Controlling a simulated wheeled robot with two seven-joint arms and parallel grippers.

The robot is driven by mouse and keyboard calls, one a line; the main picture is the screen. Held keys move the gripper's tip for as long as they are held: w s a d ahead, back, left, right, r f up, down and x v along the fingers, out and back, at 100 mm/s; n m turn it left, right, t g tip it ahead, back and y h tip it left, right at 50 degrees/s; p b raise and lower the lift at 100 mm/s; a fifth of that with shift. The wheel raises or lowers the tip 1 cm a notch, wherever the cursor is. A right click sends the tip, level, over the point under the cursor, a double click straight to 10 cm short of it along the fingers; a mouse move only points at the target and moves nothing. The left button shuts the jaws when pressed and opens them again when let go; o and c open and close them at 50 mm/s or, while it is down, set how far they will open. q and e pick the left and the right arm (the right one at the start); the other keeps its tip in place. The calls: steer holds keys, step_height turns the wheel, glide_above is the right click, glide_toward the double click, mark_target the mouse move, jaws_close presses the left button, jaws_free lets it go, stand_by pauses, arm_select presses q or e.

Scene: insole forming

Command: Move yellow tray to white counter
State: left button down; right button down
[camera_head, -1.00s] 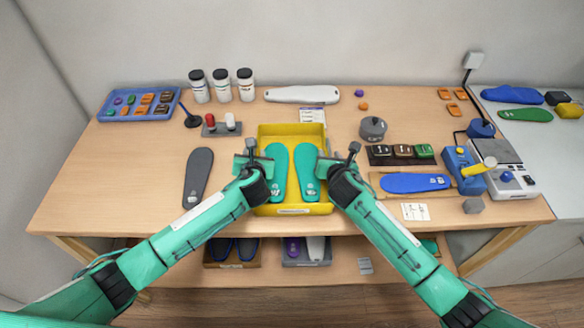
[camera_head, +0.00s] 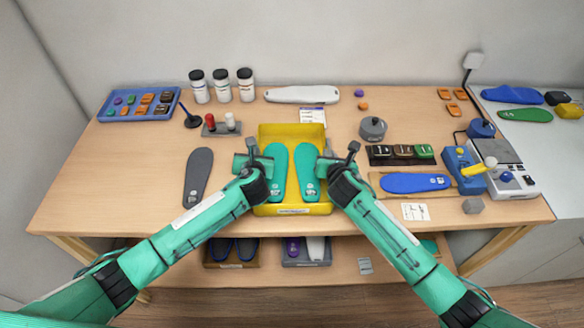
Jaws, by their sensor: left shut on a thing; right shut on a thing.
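The yellow tray (camera_head: 291,134) is at the middle of the wooden table, with two green insoles (camera_head: 308,172) lying in it side by side. My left gripper (camera_head: 256,166) is shut on the tray's left wall. My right gripper (camera_head: 332,166) is shut on its right wall. The fingertips are partly hidden by the gripper bodies. I cannot tell whether the tray rests on the table or is slightly raised. The white counter (camera_head: 543,150) is at the far right, beyond the table's right edge.
A blue insole (camera_head: 415,183) on a board, a blue device with a yellow handle (camera_head: 474,168) and a grey-white machine (camera_head: 503,170) stand between the tray and the counter. A grey insole (camera_head: 198,177) lies left. The counter's back holds a blue shape (camera_head: 511,95) and a green insole (camera_head: 525,115).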

arm_select(q)
steer(key=shift+r, duration=0.2)
arm_select(e)
steer(key=shift+r, duration=0.2)
